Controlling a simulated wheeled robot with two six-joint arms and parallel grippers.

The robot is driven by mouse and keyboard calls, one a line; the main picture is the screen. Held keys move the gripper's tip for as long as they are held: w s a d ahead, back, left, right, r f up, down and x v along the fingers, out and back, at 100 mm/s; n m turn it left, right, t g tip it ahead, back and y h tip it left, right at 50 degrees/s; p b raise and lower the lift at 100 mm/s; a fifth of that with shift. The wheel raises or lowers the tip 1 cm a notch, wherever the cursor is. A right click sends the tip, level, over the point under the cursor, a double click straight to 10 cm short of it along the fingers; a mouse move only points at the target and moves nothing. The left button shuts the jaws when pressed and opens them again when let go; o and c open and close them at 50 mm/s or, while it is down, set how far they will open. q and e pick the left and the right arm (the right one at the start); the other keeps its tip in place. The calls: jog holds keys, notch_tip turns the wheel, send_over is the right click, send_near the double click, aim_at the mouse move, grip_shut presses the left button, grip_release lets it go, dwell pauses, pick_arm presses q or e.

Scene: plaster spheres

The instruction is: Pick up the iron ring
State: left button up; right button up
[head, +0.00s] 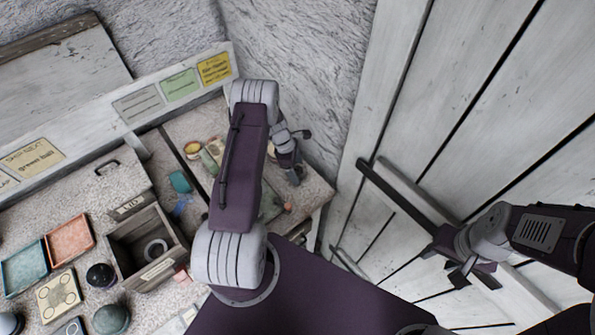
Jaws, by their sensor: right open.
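My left gripper (293,174) hangs over the right part of the worktop, well to the right of the box and apart from the ring. Its fingers are small and partly hidden, so I cannot tell whether they are open. My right gripper (469,275) is open in front of the white plank door at right, far from the ring.
A teal tray (25,268), a pink tray (70,240), a dark ball (101,275) and a grey-green dome (111,318) stand left of the box. A teal item (180,182) and small jars lie behind it. A labelled ledge (130,108) runs along the back.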

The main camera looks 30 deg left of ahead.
pick_arm(q)
jog(key=shift+s+r, duration=0.1)
jog(key=c, duration=1.4)
